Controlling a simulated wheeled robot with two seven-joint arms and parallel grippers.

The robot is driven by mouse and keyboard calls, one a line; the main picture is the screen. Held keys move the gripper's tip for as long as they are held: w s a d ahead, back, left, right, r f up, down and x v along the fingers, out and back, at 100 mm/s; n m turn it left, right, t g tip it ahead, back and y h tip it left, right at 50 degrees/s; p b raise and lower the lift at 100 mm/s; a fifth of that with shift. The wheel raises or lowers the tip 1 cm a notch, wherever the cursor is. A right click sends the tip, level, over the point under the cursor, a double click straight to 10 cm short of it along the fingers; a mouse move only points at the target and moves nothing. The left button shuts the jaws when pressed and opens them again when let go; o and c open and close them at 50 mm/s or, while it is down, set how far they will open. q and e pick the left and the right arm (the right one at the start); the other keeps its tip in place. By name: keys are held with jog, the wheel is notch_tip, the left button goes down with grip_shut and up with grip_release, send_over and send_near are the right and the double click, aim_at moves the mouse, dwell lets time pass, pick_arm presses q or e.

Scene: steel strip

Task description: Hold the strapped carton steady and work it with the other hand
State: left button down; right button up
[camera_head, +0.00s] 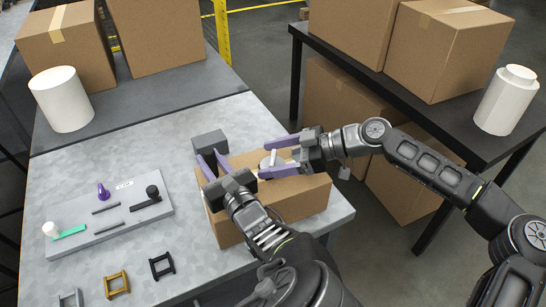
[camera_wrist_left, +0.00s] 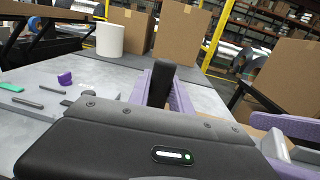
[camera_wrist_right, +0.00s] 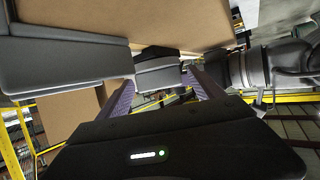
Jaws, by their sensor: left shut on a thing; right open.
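The carton (camera_head: 295,199), a tan box, lies on the steel table at its right end. Its tan side also shows in the right wrist view (camera_wrist_right: 200,20). My left gripper (camera_head: 212,164) is at the carton's left end, its purple fingers shut on a dark grey block (camera_head: 209,144). A dark upright part (camera_wrist_left: 160,84) shows between those fingers in the left wrist view. My right gripper (camera_head: 278,156) is open over the carton's top, beside a small pale piece (camera_head: 269,160). Whether it touches that piece I cannot tell. I cannot make out the strap clearly.
A grey tray (camera_head: 85,242) with several small tools lies on the table's left. Grey, orange (camera_head: 117,285) and black clips lie in front. A white cylinder (camera_head: 62,99) and cartons stand behind. A dark table (camera_head: 340,58) with cartons and a white bottle (camera_head: 506,100) is at right.

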jog(key=c, duration=1.4)
jog(key=shift+m+t, duration=0.5)
jog(key=shift+t, duration=0.1)
jog(key=shift+m+t+h, duration=0.4)
jog(key=shift+m+t, duration=0.5)
jog(key=shift+t, duration=0.1)
jog(key=m+t+h, duration=0.1)
jog(key=m+t, duration=0.1)
jog(key=m+t+h, duration=0.1)
jog(key=m+t, duration=0.1)
jog(key=shift+s+a+f, duration=0.15)
jog(key=shift+s+a, duration=0.05)
jog(key=shift+m+t+h, duration=0.4)
jog(key=shift+m+h, duration=0.1)
jog(key=shift+h, duration=0.1)
jog(key=shift+w+d, duration=0.1)
jog(key=shift+d, duration=0.05)
